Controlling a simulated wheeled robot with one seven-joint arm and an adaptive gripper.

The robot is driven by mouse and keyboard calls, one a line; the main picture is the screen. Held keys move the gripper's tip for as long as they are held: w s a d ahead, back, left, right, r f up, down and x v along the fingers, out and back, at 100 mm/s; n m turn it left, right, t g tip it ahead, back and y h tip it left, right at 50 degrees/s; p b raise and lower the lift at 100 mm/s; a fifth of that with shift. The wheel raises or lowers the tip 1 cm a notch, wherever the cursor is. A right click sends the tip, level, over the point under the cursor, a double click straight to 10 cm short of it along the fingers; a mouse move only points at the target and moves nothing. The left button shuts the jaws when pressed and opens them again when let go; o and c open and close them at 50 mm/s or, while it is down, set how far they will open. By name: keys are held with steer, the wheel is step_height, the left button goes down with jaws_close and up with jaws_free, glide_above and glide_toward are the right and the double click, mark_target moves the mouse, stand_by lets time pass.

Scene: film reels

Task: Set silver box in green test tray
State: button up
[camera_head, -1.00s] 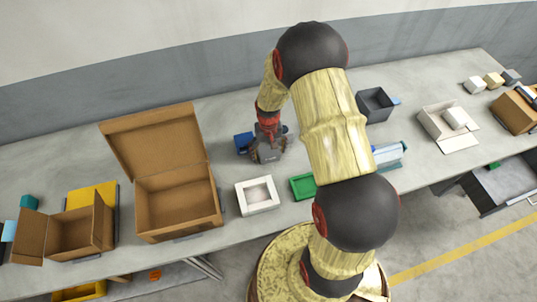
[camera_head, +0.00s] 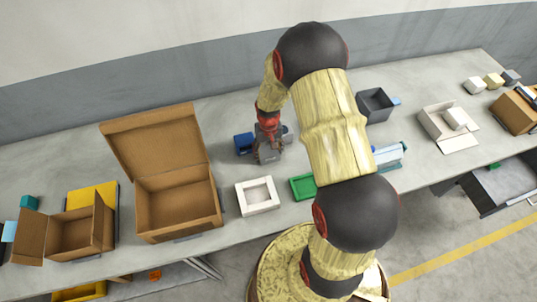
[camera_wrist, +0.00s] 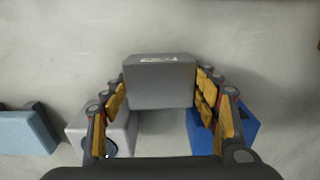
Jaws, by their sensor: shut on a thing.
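The silver box (camera_wrist: 160,82) is a plain grey block with a small pale label on its edge, seen in the wrist view. My gripper (camera_wrist: 160,92) is shut on it, with yellow-padded fingers against its left and right sides. In the head view my gripper (camera_head: 268,152) is low over the table's middle, and the box is hard to tell apart from the fingers. The green test tray (camera_head: 302,187) is in front and to the right of the gripper, partly hidden by my arm. Its visible part looks empty.
A blue box (camera_wrist: 212,128) and a white-grey object (camera_wrist: 110,132) are close beside the fingers. A white tray (camera_head: 257,196) stands left of the green tray. A large open cardboard box (camera_head: 176,205) is farther left. A dark grey bin (camera_head: 375,104) stands at the back right.

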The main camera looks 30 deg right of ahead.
mark_target(268, 151)
steer(key=shift+r, duration=0.1)
steer(key=shift+c, duration=0.4)
steer(key=shift+r, duration=0.45)
step_height(268, 151, up, 2)
steer(key=shift+r, duration=0.25)
steer(key=s+a+r+p, duration=0.2)
steer(key=s+a+r, duration=0.1)
steer(key=s+r, duration=0.6)
steer(key=s, duration=0.4)
steer(key=shift+s+r, duration=0.25)
steer(key=shift+s, duration=0.05)
steer(key=shift+a, duration=0.1)
